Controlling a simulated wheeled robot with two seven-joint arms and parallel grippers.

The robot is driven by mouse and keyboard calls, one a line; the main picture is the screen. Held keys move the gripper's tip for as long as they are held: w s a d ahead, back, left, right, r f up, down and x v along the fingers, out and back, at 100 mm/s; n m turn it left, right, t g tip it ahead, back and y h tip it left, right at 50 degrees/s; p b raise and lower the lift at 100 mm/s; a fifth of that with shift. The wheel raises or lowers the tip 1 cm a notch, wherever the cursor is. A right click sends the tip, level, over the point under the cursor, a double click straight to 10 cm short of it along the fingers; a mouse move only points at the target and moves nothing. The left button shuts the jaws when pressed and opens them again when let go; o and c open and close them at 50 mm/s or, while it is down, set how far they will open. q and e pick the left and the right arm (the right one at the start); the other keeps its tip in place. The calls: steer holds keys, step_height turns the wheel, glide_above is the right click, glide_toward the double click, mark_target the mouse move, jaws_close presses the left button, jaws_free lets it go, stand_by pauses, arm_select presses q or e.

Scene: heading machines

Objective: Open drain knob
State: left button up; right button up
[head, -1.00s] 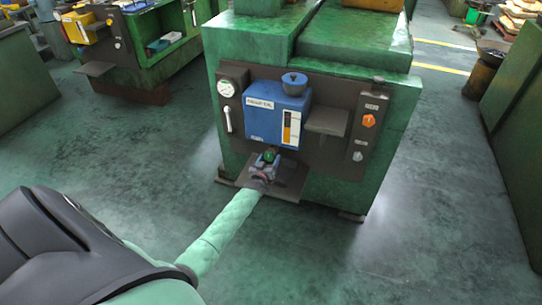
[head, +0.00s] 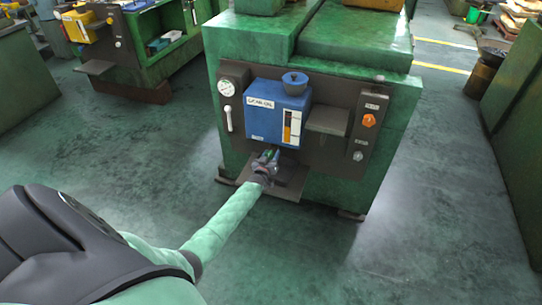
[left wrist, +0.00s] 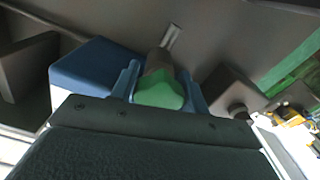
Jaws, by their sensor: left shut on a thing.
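The green drain knob (left wrist: 158,90) sits on a dark stem with a light metal pin behind it in the left wrist view. My left gripper (left wrist: 160,88) has its two blue-grey fingers on either side of the knob, shut on it. In the head view the left gripper (head: 270,155) is just below the blue gear-oil box (head: 277,112), and its fingers mostly hide the knob. The box also shows in the left wrist view (left wrist: 82,68). My right gripper is not in view.
The green machine (head: 385,150) carries a pressure gauge (head: 227,88), a light lever (head: 228,120), a grey ledge (head: 327,121) and an orange knob (head: 369,121). A dark tray (head: 290,182) juts out under the box. The floor to either side is clear.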

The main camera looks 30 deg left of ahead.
arm_select(q)
steer(key=shift+m, duration=0.3)
steer(key=m, duration=0.3)
steer(key=shift+a, duration=0.1)
steer(key=shift+m, duration=0.7)
steer(key=shift+f+m, duration=0.1)
steer(key=shift+m, duration=0.3)
steer(key=m+b, duration=0.3)
steer(key=m, duration=0.4)
steer(key=shift+a, duration=0.2)
steer(key=m+b, duration=0.1)
steer(key=m, duration=0.1)
steer(key=m+b, duration=0.2)
steer(key=m, duration=0.1)
steer(key=shift+s+r, duration=0.1)
steer(key=shift+r, duration=0.2)
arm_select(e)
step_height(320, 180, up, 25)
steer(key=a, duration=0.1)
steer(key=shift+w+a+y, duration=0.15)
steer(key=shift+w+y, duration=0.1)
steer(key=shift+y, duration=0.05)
